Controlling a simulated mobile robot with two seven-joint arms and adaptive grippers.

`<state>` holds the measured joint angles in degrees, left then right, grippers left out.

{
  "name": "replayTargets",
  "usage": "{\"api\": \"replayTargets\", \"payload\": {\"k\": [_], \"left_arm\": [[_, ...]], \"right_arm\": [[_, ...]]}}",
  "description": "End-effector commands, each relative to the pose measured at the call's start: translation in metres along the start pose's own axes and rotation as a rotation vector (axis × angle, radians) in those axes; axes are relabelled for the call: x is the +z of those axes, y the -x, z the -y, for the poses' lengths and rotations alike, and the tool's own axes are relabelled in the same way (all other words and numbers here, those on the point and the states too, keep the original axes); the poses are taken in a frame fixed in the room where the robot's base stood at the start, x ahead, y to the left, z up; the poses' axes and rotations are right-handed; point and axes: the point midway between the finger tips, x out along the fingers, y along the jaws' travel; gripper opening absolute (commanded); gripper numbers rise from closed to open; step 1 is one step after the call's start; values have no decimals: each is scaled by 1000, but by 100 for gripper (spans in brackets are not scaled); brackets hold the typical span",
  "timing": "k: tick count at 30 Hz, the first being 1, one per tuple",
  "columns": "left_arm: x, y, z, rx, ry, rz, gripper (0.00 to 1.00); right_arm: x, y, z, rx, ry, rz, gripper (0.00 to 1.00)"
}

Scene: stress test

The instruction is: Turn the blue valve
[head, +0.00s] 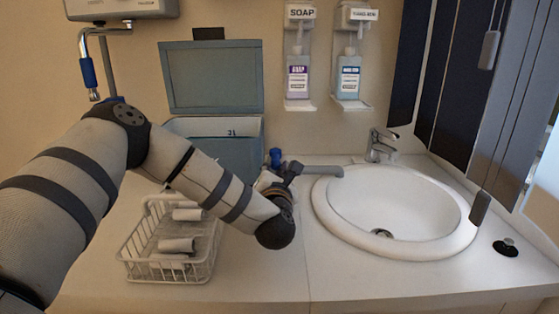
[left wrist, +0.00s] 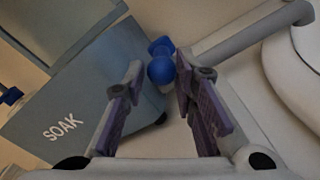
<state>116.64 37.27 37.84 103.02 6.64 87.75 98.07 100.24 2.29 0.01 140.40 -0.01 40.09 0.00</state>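The blue valve (head: 276,156) is a small rounded blue knob at the end of a grey pipe (head: 318,170), on the counter left of the sink. In the left wrist view the blue valve (left wrist: 161,68) shows at the top centre, with the grey pipe (left wrist: 245,38) running from it to the upper right. My left gripper (left wrist: 159,62) is open, its two purple-padded fingers apart, with the valve showing between and just beyond the tips. I cannot tell whether either finger touches it. In the head view my left wrist mostly hides the fingers. My right gripper is in neither view.
A grey-blue open-lidded box (head: 215,150) marked SOAK (left wrist: 62,126) stands close left of the valve. A white wire basket (head: 140,262) with white rolls lies under my left arm. The sink (head: 390,250) with its tap (head: 381,147) is right; soap dispensers (head: 298,80) hang behind.

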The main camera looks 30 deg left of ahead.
Motion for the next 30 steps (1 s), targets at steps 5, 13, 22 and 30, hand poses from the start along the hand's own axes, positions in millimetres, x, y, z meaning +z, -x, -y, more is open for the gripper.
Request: {"api": "replayTargets", "payload": {"k": [5, 13, 22, 30], "left_arm": [[1, -33, 0, 2, 0, 2, 26], [0, -45, 1, -2, -1, 1, 26], [0, -45, 1, -2, -1, 1, 0], [0, -48, 8, 3, -3, -7, 0]], "right_arm": [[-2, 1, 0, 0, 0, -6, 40], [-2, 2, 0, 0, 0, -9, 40], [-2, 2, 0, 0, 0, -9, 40], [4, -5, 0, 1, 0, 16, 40]]}}
